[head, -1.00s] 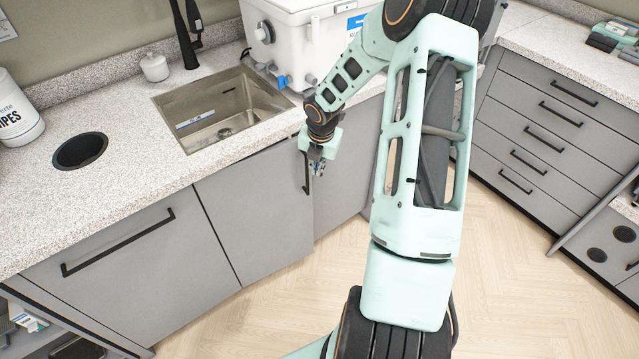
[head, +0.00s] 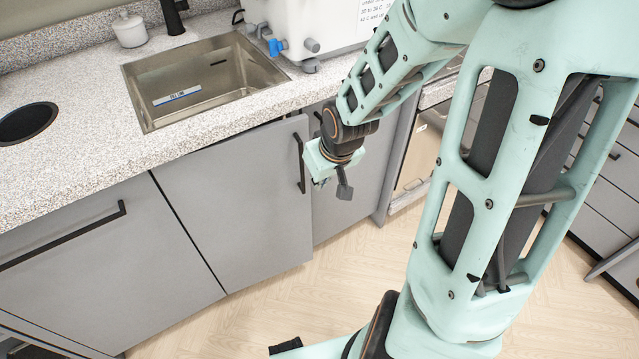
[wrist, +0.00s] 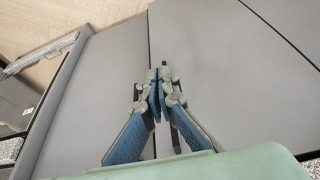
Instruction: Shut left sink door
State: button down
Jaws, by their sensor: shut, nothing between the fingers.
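The left sink door (head: 235,205) is the flat grey panel under the sink, with a black vertical handle (head: 300,163) near its right edge. It stands slightly ajar, its right edge a little proud of the neighbouring right door (head: 340,195). My gripper (head: 332,183) is just right of that handle, in front of the right door. In the wrist view my gripper (wrist: 160,82) has its blue-padded fingers together at the tips, over the gap between two grey panels; the left sink door (wrist: 225,70) fills the right side. I cannot tell whether the fingers touch the door.
The sink (head: 205,80) is set in the speckled counter (head: 70,150) above. A grey front with a horizontal handle (head: 65,235) adjoins on the left. A white box-like unit (head: 300,20) stands on the counter. The wooden floor (head: 240,325) in front is clear.

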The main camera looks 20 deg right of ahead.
aim_at(304, 174)
jog(key=w+a+f+b, duration=0.1)
jog(key=w+f+b, duration=0.6)
jog(key=f+b, duration=0.1)
jog(key=shift+w+a+f+m, duration=0.2)
jog(key=shift+f+m, duration=0.2)
jog(key=shift+f, duration=0.3)
jog(key=w+p, duration=0.1)
jog(key=w, duration=0.1)
jog(key=w+n+p, duration=0.1)
jog(key=shift+w+r+p, duration=0.2)
jog(key=shift+w+p, duration=0.1)
jog(key=shift+w, duration=0.05)
jog(key=shift+w+f, duration=0.2)
jog(key=shift+a, duration=0.1)
jog(key=shift+s, duration=0.1)
